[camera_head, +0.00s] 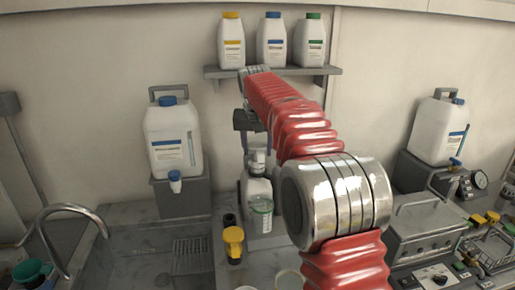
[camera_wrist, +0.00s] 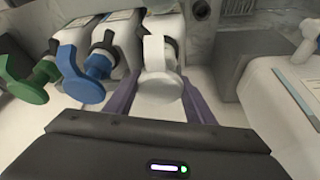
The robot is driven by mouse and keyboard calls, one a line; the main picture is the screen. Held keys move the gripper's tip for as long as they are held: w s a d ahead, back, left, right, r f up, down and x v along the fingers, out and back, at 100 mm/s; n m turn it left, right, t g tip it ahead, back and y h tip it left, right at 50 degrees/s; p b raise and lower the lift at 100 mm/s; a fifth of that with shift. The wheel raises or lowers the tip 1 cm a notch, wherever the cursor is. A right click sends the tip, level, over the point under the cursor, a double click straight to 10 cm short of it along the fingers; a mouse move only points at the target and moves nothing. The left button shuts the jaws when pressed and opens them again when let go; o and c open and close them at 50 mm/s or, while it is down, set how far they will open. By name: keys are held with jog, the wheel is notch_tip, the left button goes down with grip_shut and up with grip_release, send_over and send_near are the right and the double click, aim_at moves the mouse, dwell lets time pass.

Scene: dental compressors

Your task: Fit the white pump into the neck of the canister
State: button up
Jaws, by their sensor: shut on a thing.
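The white pump (camera_head: 258,157) is between the purple fingers of my gripper (camera_head: 257,150). In the wrist view, the white pump (camera_wrist: 160,72) shows its spout and round head, with a finger of my gripper (camera_wrist: 160,90) on either side. My gripper is shut on it. The white canister (camera_head: 257,190) stands upright on the counter directly below the pump in the head view. Its neck is hidden by the pump and gripper, so I cannot tell whether the pump's stem is in the neck.
Blue (camera_wrist: 95,68) and green (camera_wrist: 28,82) pumps stand beside the white one. A large container (camera_head: 172,138) sits on a grey block at left. A shelf (camera_head: 285,72) holds bottles above.

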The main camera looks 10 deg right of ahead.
jog(key=o, duration=1.5)
jog(key=shift+c, duration=0.2)
jog(key=v, duration=1.3)
jog(key=shift+s+r, duration=0.2)
jog(key=shift+r, duration=0.1)
